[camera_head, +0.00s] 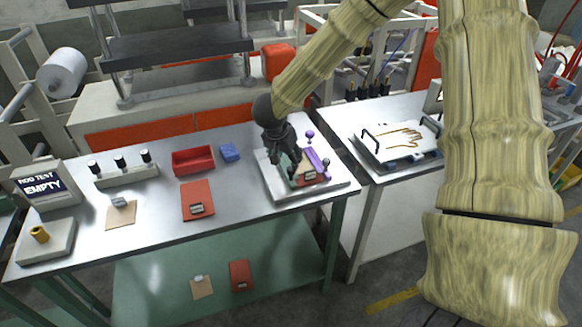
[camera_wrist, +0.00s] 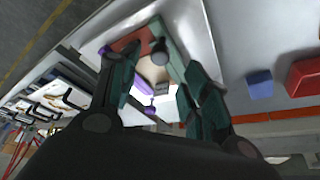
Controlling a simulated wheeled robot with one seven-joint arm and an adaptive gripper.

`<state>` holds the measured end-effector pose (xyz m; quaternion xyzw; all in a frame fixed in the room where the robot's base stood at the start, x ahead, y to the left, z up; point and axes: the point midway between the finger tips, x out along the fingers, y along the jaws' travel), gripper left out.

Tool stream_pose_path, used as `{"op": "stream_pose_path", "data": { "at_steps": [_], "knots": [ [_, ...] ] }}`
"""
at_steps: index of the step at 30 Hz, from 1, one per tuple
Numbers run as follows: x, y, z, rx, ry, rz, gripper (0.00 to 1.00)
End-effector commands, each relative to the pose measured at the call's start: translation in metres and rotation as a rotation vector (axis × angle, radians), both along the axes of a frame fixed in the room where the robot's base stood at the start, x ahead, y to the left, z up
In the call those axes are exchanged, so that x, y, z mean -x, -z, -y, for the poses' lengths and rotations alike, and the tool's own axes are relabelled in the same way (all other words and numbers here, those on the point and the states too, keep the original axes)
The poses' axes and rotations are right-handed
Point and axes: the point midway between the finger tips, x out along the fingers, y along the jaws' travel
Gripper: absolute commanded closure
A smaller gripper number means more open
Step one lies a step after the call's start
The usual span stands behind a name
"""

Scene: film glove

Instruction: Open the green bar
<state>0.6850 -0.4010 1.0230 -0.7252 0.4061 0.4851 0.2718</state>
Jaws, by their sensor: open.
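The green bar (camera_wrist: 170,40) lies across a light metal plate (camera_wrist: 205,28) in the wrist view, beside a red piece (camera_wrist: 134,40) and a beige piece (camera_wrist: 152,72). A dark round knob (camera_wrist: 160,56) stands at the bar. In the head view the bar is mostly hidden behind my gripper (camera_head: 283,168). My gripper (camera_wrist: 161,62) is open, pointing down over the plate, with its fingers on either side of the knob. I cannot tell whether a finger touches it. A purple bar (camera_head: 317,160) lies at the right on the same plate.
A red tray (camera_head: 193,161), a blue block (camera_head: 229,152) and a red card (camera_head: 197,200) lie left of the plate. A display (camera_head: 42,185) reads EMPTY. A second table with a metal tray of glove shapes (camera_head: 400,139) stands at the right.

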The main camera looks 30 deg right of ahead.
Motion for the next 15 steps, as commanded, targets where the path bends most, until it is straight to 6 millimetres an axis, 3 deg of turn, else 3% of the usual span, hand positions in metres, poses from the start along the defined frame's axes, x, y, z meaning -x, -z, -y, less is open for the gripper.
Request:
{"op": "stream_pose_path", "data": {
  "at_steps": [15],
  "knots": [
    [-0.012,0.055,0.019,0.0,0.0,-0.001,0.53]
  ]
}}
